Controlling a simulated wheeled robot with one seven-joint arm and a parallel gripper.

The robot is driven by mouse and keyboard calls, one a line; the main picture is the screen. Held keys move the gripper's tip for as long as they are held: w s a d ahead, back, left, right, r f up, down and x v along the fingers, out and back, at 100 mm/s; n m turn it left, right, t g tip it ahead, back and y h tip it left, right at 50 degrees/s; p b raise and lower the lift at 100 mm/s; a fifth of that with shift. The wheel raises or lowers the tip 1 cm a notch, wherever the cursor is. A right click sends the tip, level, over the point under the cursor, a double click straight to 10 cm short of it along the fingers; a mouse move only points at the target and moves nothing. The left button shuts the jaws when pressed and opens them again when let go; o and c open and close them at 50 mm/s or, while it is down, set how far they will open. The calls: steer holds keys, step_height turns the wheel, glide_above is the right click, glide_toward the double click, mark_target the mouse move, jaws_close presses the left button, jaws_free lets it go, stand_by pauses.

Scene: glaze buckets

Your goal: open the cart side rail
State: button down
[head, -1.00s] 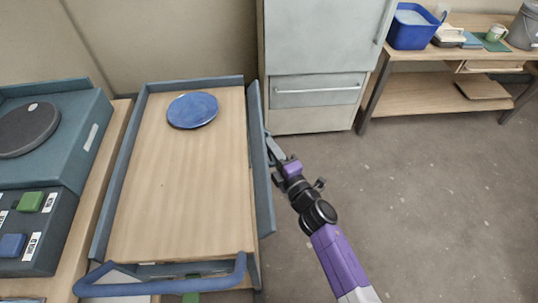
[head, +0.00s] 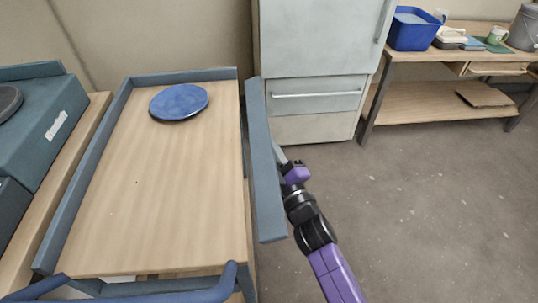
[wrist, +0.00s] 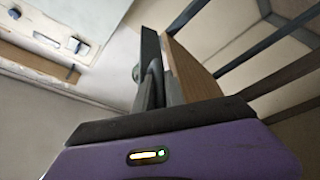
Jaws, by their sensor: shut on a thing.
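The cart (head: 165,210) has a light wooden top with blue-grey rims. Its right side rail (head: 264,170) is a long blue-grey board that leans outward, with a narrow gap from the top's right edge. My gripper (head: 279,152) is at the outer side of this rail, shut on it; the rail partly hides the fingertips in the head view. In the wrist view, the fingers (wrist: 152,88) are close together beside a dark upright strip and a brown wooden edge. The exact grip point is hard to make out.
A blue round plate (head: 179,102) lies on the cart top near the back. A grey drawer cabinet (head: 316,95) stands behind the cart. A workbench with a blue bin (head: 413,30) is at the back right. The floor (head: 430,200) right of the cart is clear.

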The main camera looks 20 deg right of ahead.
steer(key=shift+a+f+m+h+b, duration=0.35)
steer(key=shift+m+b, duration=0.55)
steer(key=shift+b, duration=1.85)
steer(key=b, duration=0.2)
steer(key=shift+d+f+m+t+h+b, duration=0.15)
steer(key=shift+d+m+t+h+b, duration=0.15)
steer(key=shift+m+b, duration=0.1)
steer(key=m+b, duration=0.1)
steer(key=b, duration=0.7)
steer(key=shift+w+a+f+m+h, duration=0.1)
steer(key=shift+a+f+m+h, duration=0.2)
steer(key=shift+f+m, duration=0.1)
steer(key=m+b, duration=0.1)
steer(key=b, duration=0.3)
steer(key=shift+r+t, duration=0.1)
steer(key=shift+t, duration=0.2)
steer(key=shift+a+r+b, duration=0.1)
steer(key=shift+b, duration=0.3)
steer(key=c, duration=1.7)
jaws_free()
